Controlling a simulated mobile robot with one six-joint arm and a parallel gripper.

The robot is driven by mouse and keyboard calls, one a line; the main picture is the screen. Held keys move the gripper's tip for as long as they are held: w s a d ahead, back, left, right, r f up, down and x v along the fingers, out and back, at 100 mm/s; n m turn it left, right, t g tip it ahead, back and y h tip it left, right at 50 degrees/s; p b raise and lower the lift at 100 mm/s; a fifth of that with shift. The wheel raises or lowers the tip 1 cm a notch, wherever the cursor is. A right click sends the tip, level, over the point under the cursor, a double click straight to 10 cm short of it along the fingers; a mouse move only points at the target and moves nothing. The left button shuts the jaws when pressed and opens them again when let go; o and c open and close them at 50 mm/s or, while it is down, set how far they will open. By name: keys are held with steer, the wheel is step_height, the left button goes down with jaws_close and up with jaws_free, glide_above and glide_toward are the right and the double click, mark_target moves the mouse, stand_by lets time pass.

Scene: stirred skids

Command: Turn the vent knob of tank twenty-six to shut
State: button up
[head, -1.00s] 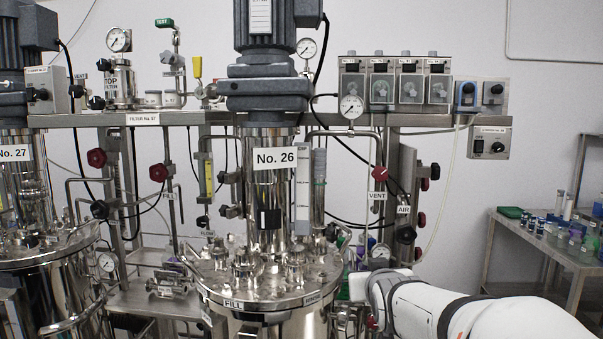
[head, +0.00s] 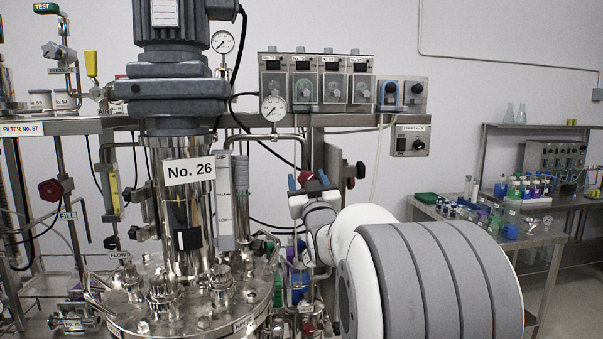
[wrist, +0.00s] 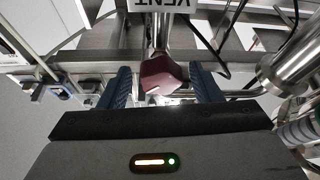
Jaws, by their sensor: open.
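The vent knob is a dark red faceted knob (wrist: 165,76) on a thin pipe, with an upside-down VENT label (wrist: 161,4) beside it in the wrist view. My gripper (wrist: 159,76) is open, its two blue fingers standing on either side of the knob with a gap at each side. In the head view my gripper (head: 307,180) is right of the tank's No. 26 label (head: 190,169), and a bit of the red knob (head: 306,176) shows between the fingertips.
Tank 26's steel lid (head: 130,322) with its fittings is at lower left. A red FILL knob (head: 51,190) is farther left. A steel shelf (head: 340,118) with gauges and pump boxes runs above my gripper. A bench with bottles (head: 480,228) stands at right.

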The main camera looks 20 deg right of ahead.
steer(key=shift+w+d+r, duration=0.1)
steer(key=shift+w+r, duration=0.15)
steer(key=shift+w, duration=0.25)
steer(key=c, duration=1)
steer(key=shift+f, duration=0.1)
